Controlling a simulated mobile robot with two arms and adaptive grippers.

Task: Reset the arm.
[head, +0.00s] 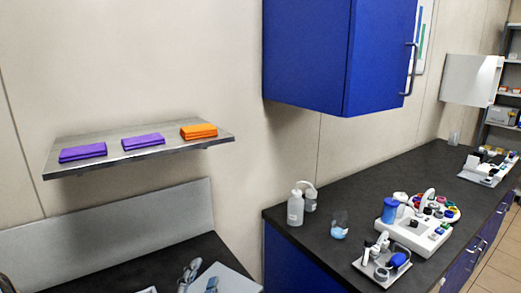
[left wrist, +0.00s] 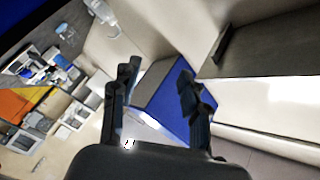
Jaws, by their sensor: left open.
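My left gripper (left wrist: 158,76) shows in the left wrist view, with its two dark fingers spread apart and nothing between them. Behind the fingers are a blue surface and pale panels, apart from the gripper as far as I can tell. In the head view, small grey shapes (head: 188,275) stand at the bottom edge by a pale panel; I cannot tell whether they are part of my left gripper. My right gripper is in neither view.
A wall shelf (head: 130,155) holds two purple packs (head: 83,152) and an orange pack (head: 198,131). A blue cabinet (head: 310,55) hangs above a dark counter (head: 345,185) with white bottles (head: 296,207) and a white device (head: 413,232). The counter's far middle is clear.

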